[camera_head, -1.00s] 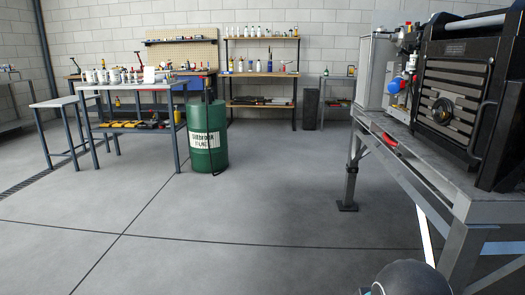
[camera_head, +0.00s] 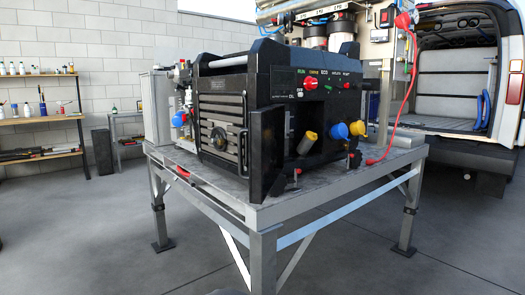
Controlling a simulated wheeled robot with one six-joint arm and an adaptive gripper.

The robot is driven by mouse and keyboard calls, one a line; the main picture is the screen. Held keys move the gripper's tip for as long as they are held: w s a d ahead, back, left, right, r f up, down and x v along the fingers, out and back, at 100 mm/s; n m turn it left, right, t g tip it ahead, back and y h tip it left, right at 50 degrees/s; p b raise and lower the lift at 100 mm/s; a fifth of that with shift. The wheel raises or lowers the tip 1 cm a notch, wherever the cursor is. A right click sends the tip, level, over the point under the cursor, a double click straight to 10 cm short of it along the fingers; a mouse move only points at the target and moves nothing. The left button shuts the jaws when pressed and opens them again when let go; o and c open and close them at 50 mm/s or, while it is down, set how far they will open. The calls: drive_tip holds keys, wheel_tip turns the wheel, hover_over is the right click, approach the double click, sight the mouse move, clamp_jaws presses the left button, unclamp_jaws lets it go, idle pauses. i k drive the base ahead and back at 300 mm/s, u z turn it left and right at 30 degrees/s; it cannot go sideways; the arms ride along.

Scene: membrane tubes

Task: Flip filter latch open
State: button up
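A black machine (camera_head: 255,65) stands on a grey metal table (camera_head: 290,205). Its left side has a slatted grille with a round knob (camera_head: 218,138) in it. A narrow black panel (camera_head: 266,150) stands out from its near corner like an open door. The front has labelled switches, a yellow cylinder (camera_head: 307,142), a blue knob (camera_head: 339,131) and a yellow knob (camera_head: 357,128). I cannot tell which part is the filter latch; it is too small or hidden. My gripper is not in view.
A frame with cylinders and a red cable (camera_head: 392,135) stands behind the machine. An open white van (camera_head: 488,150) is at right. Shelves (camera_head: 40,122) line the left wall. The floor (camera_head: 100,235) left of the table is clear.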

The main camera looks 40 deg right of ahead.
sight(287, 136)
drive_tip(key=i, duration=0.65)
drive_tip(key=z, duration=1.6)
drive_tip(key=k, duration=0.5)
drive_tip(key=u, duration=1)
drive_tip(key=i, duration=0.7)
drive_tip(key=z, duration=1.4)
drive_tip(key=k, duration=0.5)
